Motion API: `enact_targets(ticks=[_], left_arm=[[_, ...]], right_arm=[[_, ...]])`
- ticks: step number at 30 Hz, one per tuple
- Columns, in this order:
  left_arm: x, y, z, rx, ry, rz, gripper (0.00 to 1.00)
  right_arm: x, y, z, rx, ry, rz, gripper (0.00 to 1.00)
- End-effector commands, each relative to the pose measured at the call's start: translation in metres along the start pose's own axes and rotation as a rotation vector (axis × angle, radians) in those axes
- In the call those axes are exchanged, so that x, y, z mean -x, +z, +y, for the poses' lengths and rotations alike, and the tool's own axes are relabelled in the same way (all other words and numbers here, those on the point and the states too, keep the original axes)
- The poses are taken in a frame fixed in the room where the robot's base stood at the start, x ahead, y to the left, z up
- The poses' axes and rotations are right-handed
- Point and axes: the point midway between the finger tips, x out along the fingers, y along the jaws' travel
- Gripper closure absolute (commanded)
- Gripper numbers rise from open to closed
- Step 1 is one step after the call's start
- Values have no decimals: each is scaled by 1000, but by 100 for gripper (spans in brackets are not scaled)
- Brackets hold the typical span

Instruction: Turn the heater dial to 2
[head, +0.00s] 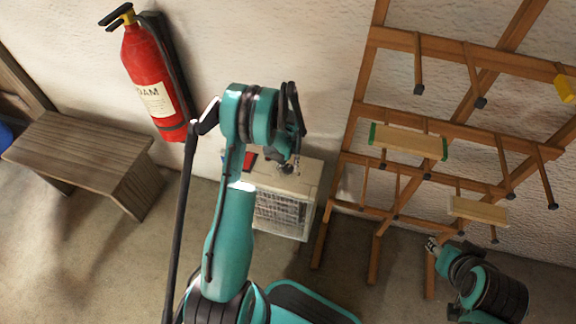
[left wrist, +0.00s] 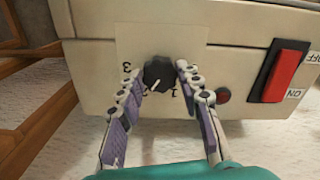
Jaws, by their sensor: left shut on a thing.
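The heater is a cream box with a front grille (head: 283,212) on the floor by the wall. In the left wrist view its panel (left wrist: 88,62) carries a black round dial (left wrist: 158,72) on a pale plate. A white pointer line on the dial points down and slightly left. A 3 shows left of the dial and a 1 below right; other marks are hard to read. My left gripper (left wrist: 164,70), above the heater in the head view (head: 287,165), is shut on the dial, one finger each side. My right gripper (head: 431,243) is small, near the rack; its jaws are unclear.
A red rocker switch (left wrist: 285,70) and small red lamp (left wrist: 223,95) are right of the dial. A wooden rack (head: 372,150) with laths stands right of the heater.

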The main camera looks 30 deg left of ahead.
Motion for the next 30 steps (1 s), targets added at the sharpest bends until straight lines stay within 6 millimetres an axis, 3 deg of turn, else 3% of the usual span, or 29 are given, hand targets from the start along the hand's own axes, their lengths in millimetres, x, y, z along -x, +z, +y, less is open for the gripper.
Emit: enact_targets(ticks=[4,5,7,19,30], left_arm=[[0,0,0,1,0,0,94],[0,0,0,1,0,0,60],[0,0,0,1,0,0,44],[8,0,0,1,0,0,44],[82,0,0,1,0,0,44]], right_arm=[[0,0,0,0,0,0,60],[0,0,0,0,0,0,60],[0,0,0,0,0,0,60],[0,0,0,0,0,0,60],[0,0,0,0,0,0,60]])
